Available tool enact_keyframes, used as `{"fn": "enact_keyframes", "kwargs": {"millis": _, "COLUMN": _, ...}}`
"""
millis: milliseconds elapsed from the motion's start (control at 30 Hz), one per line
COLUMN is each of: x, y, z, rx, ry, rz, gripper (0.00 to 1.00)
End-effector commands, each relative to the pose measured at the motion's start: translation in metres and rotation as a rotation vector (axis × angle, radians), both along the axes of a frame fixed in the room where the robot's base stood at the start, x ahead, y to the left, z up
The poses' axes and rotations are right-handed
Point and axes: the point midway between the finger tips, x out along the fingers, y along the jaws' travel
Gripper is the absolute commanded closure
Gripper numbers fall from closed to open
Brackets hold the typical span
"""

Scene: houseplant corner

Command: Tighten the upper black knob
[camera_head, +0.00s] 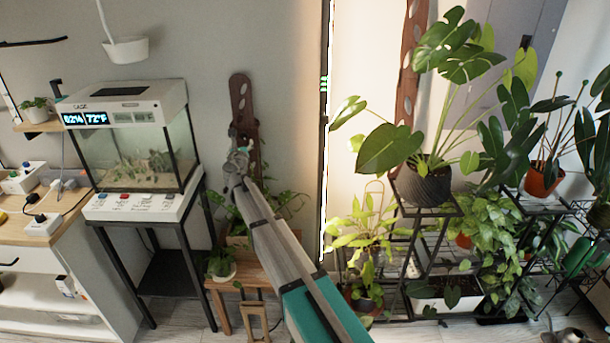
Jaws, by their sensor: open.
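My arm reaches up from the bottom of the head view, and my gripper (238,158) is at its far end. The gripper is small in the picture and looks open, with nothing visible between its fingers. It overlaps the lower part of a dark brown upright board with holes (240,95) against the wall. I cannot tell whether it touches the board. I cannot make out the upper black knob in this view; it may be hidden behind the gripper or too small to see.
A glass terrarium (140,150) on a black stand (165,240) is to the left. A low wooden stool (230,270) with plants is below the gripper. A tall black light bar (323,130) and plant racks (405,270) with large leaves (390,148) are to the right.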

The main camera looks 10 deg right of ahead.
Motion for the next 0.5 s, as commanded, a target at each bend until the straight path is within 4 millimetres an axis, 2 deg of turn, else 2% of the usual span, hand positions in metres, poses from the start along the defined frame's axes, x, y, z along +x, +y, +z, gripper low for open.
{"fn": "enact_keyframes", "kwargs": {"millis": 33, "x": -0.011, "y": 0.0, "z": 0.0, "rx": 0.0, "ry": 0.0, "rz": 0.001, "gripper": 0.24}}
{"fn": "enact_keyframes", "kwargs": {"millis": 500, "x": -0.076, "y": 0.009, "z": 0.0, "rx": 0.001, "ry": 0.0, "rz": 0.001, "gripper": 0.24}}
